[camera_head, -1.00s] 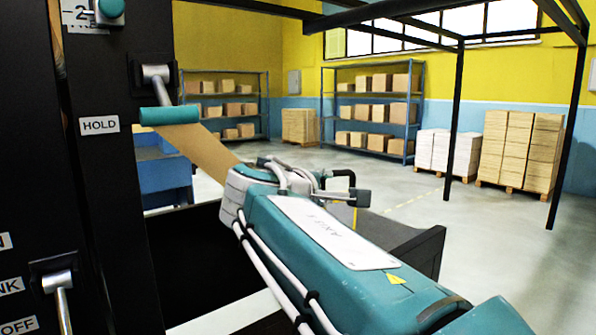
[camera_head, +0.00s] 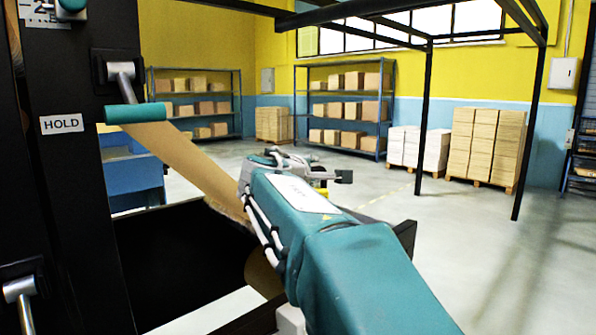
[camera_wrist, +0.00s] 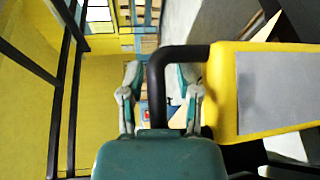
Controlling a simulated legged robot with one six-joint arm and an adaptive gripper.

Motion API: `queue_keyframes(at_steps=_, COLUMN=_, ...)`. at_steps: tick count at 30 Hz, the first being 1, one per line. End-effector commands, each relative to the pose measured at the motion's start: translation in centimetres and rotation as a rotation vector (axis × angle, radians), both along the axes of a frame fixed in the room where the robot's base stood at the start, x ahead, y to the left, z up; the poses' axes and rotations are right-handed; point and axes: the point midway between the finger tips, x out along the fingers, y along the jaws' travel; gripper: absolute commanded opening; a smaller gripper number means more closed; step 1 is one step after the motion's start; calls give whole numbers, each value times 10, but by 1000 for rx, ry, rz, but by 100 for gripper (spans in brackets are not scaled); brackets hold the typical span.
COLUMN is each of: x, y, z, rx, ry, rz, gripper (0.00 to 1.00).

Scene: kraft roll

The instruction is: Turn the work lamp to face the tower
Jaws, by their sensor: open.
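In the wrist view a yellow body with a flat grey panel, which looks like the work lamp (camera_wrist: 265,88), is at the right. Its black bent handle (camera_wrist: 157,88) runs between my two fingers in the picture. I cannot tell whether the fingers touch it. My gripper (camera_wrist: 160,75) is open. In the head view my gripper (camera_head: 335,176) is at the far end of my teal arm, with a small yellow patch just below it; the lamp is mostly hidden there. A tall dark machine frame with a HOLD label, perhaps the tower (camera_head: 70,180), stands at the left.
A brown paper web (camera_head: 185,155) slants down from a teal roller (camera_head: 135,113) toward my arm. A dark low machine part (camera_head: 395,235) is beside my arm. Shelves (camera_head: 345,105) and stacked boxes (camera_head: 487,145) line the back. The floor at right is clear.

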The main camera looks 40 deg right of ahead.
Motion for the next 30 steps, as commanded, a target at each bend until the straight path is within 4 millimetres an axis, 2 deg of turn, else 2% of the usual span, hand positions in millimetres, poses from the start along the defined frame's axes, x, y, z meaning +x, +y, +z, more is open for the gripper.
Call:
queue_keyframes(at_steps=5, x=0, y=-2, z=-1, rx=1, ry=0, rz=0, gripper=43)
queue_keyframes(at_steps=6, x=0, y=-2, z=-1, rx=2, ry=0, rz=0, gripper=34)
queue_keyframes(at_steps=8, x=0, y=-3, z=-1, rx=2, ry=0, rz=0, gripper=8)
queue_keyframes(at_steps=9, x=0, y=-3, z=-1, rx=2, ry=0, rz=0, gripper=0)
queue_keyframes(at_steps=30, x=-1, y=-6, z=-3, rx=6, ry=4, rz=-15, gripper=0)
